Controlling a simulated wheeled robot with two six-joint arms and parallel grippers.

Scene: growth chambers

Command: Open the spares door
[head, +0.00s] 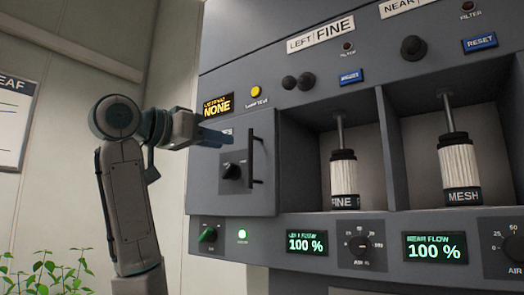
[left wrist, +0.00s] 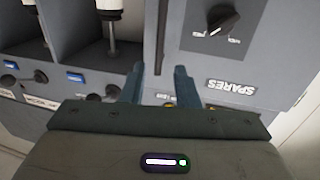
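The spares door (head: 205,175) is a grey panel on the left of the cabinet, and it looks shut. It carries a dark knob (head: 232,171) and a vertical black bar handle (head: 256,160) near its right edge. My left gripper (head: 222,137) is in front of the door's upper part and covers some of its label. In the left wrist view, which is upside down, the SPARES label (left wrist: 231,86) and knob (left wrist: 222,18) show. There the left gripper's fingers (left wrist: 160,83) are apart, with the handle (left wrist: 163,35) in line with the gap. I see no grip on it.
Open bays right of the door hold a FINE cartridge (head: 344,178) and a MESH cartridge (head: 459,168). Below runs a control panel with a green-lit lamp (head: 242,235) and dials. A plant (head: 50,275) stands at lower left.

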